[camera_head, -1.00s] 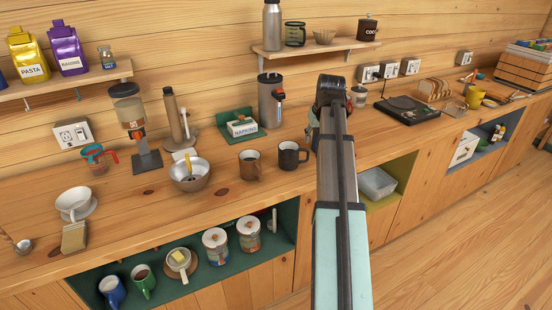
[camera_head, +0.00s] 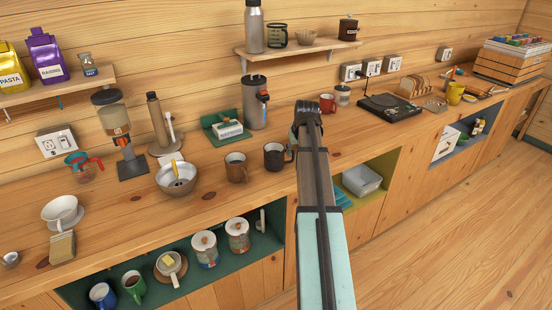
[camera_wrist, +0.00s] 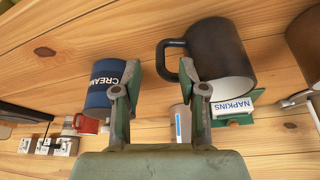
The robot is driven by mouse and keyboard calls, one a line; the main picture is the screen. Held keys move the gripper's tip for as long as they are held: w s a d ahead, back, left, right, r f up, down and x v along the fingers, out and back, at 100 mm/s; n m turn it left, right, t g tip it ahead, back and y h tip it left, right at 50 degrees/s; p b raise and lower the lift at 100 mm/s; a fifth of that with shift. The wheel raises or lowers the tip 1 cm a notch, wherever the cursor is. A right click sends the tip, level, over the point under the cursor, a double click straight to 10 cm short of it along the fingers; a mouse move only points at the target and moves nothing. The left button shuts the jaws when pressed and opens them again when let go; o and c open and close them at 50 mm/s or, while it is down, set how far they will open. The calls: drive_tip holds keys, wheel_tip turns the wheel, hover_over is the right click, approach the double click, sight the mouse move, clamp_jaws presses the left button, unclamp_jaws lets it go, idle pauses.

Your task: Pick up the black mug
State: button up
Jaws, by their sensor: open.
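The black mug (camera_head: 273,157) stands upright on the wooden counter, just left of my arm in the head view. In the wrist view the black mug (camera_wrist: 222,50) is at the upper right, with its handle pointing left. My gripper (camera_wrist: 160,72) is open and empty in the wrist view. Its right fingertip overlaps the mug's handle in the picture; I cannot tell whether they touch. In the head view my arm hides the gripper's fingers.
A brown mug (camera_head: 236,168) stands left of the black mug. A blue canister (camera_wrist: 104,86) is close to my left finger. A napkin holder (camera_head: 228,130), a tall dispenser (camera_head: 255,105) and a red mug (camera_head: 327,104) stand farther back. Bare counter lies in front of the mugs.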

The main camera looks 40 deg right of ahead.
drive_tip(key=shift+p+x, duration=0.6)
drive_tip(key=shift+x, duration=2.45)
clamp_jaws()
